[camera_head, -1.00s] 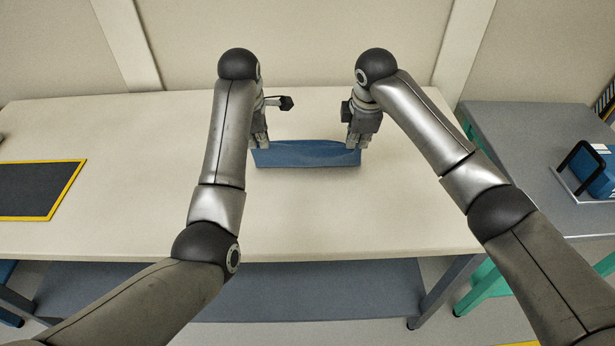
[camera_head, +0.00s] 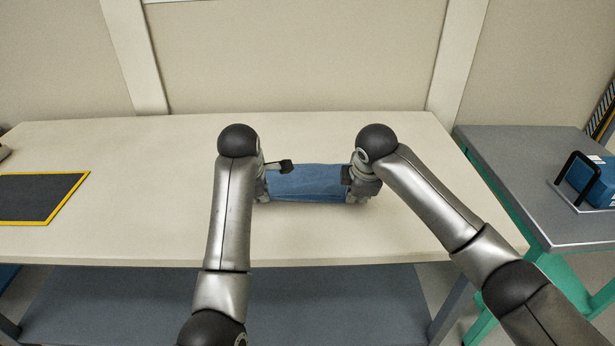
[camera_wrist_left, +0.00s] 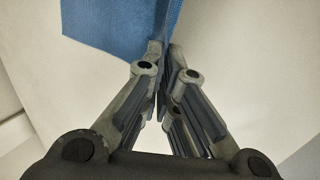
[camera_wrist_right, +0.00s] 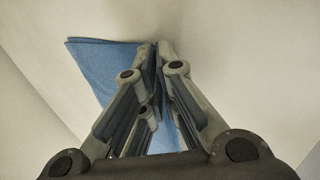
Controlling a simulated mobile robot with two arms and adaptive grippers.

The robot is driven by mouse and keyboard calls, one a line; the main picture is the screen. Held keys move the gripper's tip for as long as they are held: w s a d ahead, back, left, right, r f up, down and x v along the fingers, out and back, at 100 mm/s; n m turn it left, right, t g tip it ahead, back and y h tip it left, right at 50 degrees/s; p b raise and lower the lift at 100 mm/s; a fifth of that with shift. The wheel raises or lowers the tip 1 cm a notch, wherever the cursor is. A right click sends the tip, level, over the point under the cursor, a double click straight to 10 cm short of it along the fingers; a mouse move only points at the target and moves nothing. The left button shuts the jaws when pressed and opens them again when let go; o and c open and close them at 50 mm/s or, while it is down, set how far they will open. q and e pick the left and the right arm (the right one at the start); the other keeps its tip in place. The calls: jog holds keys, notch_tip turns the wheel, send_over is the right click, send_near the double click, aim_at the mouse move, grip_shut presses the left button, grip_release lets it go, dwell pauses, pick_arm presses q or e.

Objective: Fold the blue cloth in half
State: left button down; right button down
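The blue cloth (camera_head: 308,181) is stretched between my two grippers over the middle of the table, its broad face visible in the head view. My left gripper (camera_head: 263,192) is at its left end. In the left wrist view its fingertips (camera_wrist_left: 160,48) are closed together on a corner of the cloth (camera_wrist_left: 120,25). My right gripper (camera_head: 357,192) is at its right end. In the right wrist view its fingertips (camera_wrist_right: 157,48) are closed together at the cloth's edge (camera_wrist_right: 98,62). Whether the cloth's lower edge touches the table cannot be told.
The pale table (camera_head: 150,190) is bare around the cloth. A dark mat with a yellow border (camera_head: 35,198) lies at its left. A grey side table (camera_head: 520,170) at the right holds a blue item with a black handle (camera_head: 595,182).

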pick_arm(q)
jog(key=c, duration=1.4)
grip_release()
pick_arm(e)
jog(key=c, duration=1.4)
grip_release()
pick_arm(q)
jog(key=shift+o, duration=0.2)
jog(key=shift+r, duration=0.1)
pick_arm(e)
jog(key=shift+o, duration=0.2)
jog(key=shift+r, duration=0.1)
